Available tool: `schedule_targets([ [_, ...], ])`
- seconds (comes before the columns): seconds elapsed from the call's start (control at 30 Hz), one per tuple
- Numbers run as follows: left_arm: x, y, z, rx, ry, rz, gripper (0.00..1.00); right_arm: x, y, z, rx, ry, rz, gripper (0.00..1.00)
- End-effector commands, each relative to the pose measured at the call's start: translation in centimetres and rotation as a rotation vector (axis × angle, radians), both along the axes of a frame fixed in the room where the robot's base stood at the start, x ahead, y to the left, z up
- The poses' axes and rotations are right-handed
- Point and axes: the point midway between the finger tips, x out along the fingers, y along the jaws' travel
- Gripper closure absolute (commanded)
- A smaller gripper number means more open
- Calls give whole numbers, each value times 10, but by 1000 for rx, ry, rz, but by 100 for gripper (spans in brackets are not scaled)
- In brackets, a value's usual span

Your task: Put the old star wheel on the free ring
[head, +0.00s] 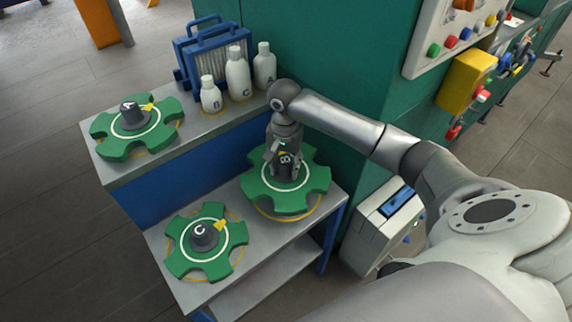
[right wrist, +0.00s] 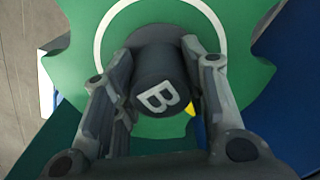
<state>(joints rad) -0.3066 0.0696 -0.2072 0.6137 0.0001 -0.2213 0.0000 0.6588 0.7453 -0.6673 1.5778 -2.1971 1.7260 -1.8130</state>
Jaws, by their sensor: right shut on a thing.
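Three green star wheels show in the head view. My right gripper (head: 284,168) points down and is shut on the dark hub of the star wheel marked B (head: 313,178); in the right wrist view the fingers flank the hub B (right wrist: 160,82). A yellow ring (head: 268,213) shows below this wheel's front edge; whether the wheel touches the shelf there I cannot tell. The star wheel marked C (head: 183,266) lies on the lower shelf at front left, with yellow edging around it. A third star wheel (head: 112,149) lies on the upper shelf at left. My left gripper is out of view.
White bottles (head: 238,78) and a blue-framed filter (head: 188,62) stand at the back of the upper shelf (head: 195,130). The lower shelf (head: 262,265) has bare room near its front edge. A green machine wall (head: 335,70) rises behind, and a grey box (head: 378,235) stands at right.

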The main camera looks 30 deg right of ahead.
Motion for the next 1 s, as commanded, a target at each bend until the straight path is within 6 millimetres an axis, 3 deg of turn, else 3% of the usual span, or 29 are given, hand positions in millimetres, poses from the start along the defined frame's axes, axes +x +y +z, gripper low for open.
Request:
schedule_targets([
  [0.13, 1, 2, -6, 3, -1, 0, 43, 11, -10, -1, 2, -3, -76, 93],
  [0.47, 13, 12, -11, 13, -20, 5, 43, 13, -13, -10, 2, -3, -97, 93],
  [1.0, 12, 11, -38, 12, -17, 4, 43, 13, -13, -56, 2, -3, -95, 93],
])
